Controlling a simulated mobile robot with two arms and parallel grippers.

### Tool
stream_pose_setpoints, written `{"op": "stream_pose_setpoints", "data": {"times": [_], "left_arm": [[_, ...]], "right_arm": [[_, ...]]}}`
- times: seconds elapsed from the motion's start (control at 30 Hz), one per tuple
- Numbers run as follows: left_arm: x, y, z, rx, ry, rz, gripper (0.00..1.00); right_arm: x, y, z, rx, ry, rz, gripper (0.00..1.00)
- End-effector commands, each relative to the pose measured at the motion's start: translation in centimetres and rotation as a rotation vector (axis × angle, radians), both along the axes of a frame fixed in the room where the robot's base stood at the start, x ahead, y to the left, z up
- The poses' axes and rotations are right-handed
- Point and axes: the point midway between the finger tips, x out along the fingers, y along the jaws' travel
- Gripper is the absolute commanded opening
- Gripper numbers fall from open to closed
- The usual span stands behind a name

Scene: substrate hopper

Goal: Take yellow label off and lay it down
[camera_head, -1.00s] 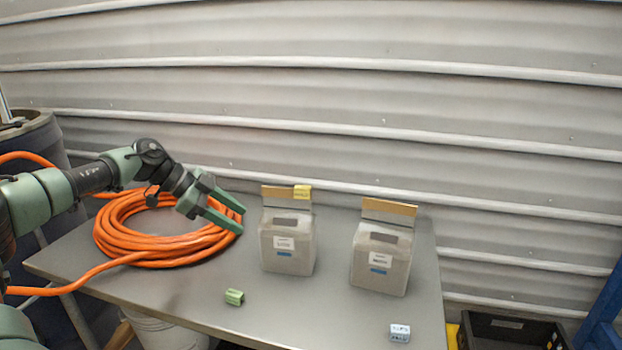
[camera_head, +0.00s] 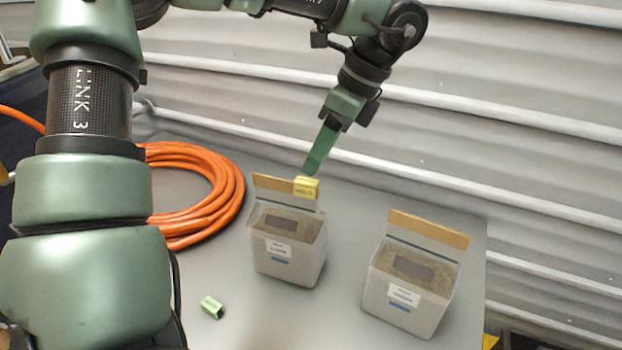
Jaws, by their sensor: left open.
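The yellow label (camera_head: 306,187) sits on the right end of the tan top edge of the left hopper (camera_head: 287,253). My left gripper (camera_head: 312,172) hangs just above and behind the label, pointing down. Its fingers line up in this view, so only one shows clearly; it is open and holds nothing. I cannot tell whether a finger touches the label. My right gripper is not in view.
A second hopper (camera_head: 408,294) stands to the right with a bare tan top edge. A green label (camera_head: 211,307) lies on the grey table (camera_head: 262,328) in front. An orange hose coil (camera_head: 222,205) lies at the left. My left arm covers the left side.

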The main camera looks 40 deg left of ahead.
Motion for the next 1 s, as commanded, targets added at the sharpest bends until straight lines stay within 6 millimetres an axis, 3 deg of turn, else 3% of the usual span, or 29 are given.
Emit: {"op": "stream_pose_setpoints", "data": {"times": [0.27,0.4,0.67,0.87,1.0], "left_arm": [[-0.6,1.2,-3.2,-0.008,0.005,-0.001,0.47],[-1.0,1.7,-4.9,-0.007,0.001,0.001,0.47],[-1.0,1.9,-5.4,-0.005,-0.004,0.002,0.47],[-1.0,1.9,-5.4,-0.005,-0.004,0.002,0.00],[-1.0,1.9,-5.4,-0.005,-0.003,0.001,0.00]], "right_arm": [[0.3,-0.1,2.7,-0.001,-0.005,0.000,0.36],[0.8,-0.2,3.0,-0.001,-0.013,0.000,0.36],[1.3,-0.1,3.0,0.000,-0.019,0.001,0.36],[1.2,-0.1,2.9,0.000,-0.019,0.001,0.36],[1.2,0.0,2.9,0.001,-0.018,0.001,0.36]]}}
